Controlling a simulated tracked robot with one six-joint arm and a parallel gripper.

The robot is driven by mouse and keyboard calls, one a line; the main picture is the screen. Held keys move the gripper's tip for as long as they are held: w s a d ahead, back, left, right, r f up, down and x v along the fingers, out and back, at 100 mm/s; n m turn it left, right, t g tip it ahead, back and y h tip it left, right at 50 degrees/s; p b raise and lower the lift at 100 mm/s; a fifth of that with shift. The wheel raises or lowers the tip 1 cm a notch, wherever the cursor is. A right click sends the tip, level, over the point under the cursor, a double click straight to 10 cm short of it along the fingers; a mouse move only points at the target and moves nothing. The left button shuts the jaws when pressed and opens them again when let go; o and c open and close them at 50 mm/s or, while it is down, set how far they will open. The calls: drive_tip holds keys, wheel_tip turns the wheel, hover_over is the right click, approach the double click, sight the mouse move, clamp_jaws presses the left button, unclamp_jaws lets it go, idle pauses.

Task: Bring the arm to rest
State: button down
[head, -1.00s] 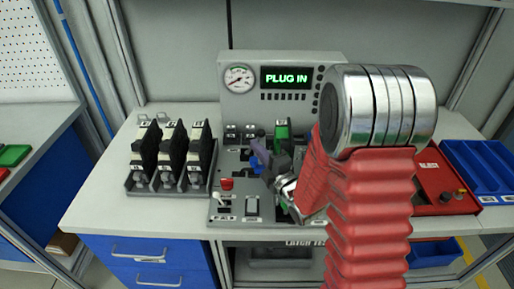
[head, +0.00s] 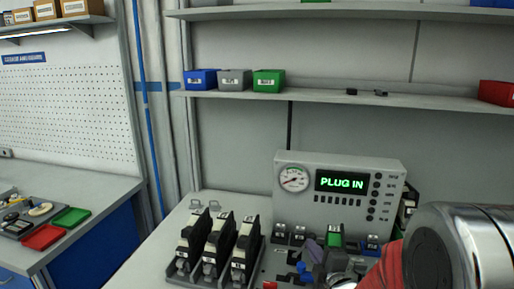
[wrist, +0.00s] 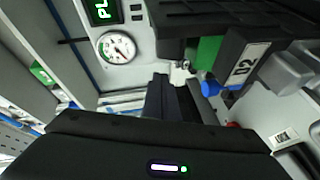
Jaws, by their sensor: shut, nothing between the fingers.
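My gripper shows in the wrist view (wrist: 172,90) with its two dark fingers close together and nothing held between them. The panel's gauge is left of the fingers there, and a dark module marked 02 (wrist: 246,65) is to their right, beside a green block and a blue knob. In the head view my arm, a silver joint and red sleeve, fills the lower right corner. The grey control panel (head: 390,176) stands behind it, with its display (head: 341,182) reading PLUG IN. My gripper is hard to make out among the panel parts in the head view.
A rack of several black modules (head: 216,245) stands left of the panel. A shelf above holds blue (head: 202,80), grey (head: 235,79) and green (head: 269,80) bins. A side bench at left carries red (head: 43,237) and green (head: 71,218) trays.

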drive_tip(key=s+d+r+m+g+h, duration=0.35)
drive_tip(key=s+r+m+g, duration=0.2)
drive_tip(key=s+m, duration=0.5)
drive_tip(key=s+a+r+m+g, duration=0.1)
drive_tip(key=s+a+m+g, duration=0.1)
drive_tip(key=s, duration=0.8)
drive_tip(key=s+a+r+m+g, duration=0.1)
drive_tip(key=s+m, duration=0.4)
drive_tip(key=s, duration=0.5)
drive_tip(key=shift+s+a+g, duration=0.25)
drive_tip(key=shift+a+g, duration=0.45)
drive_tip(key=shift+g, duration=0.25)
drive_tip(key=shift+y, duration=0.25)
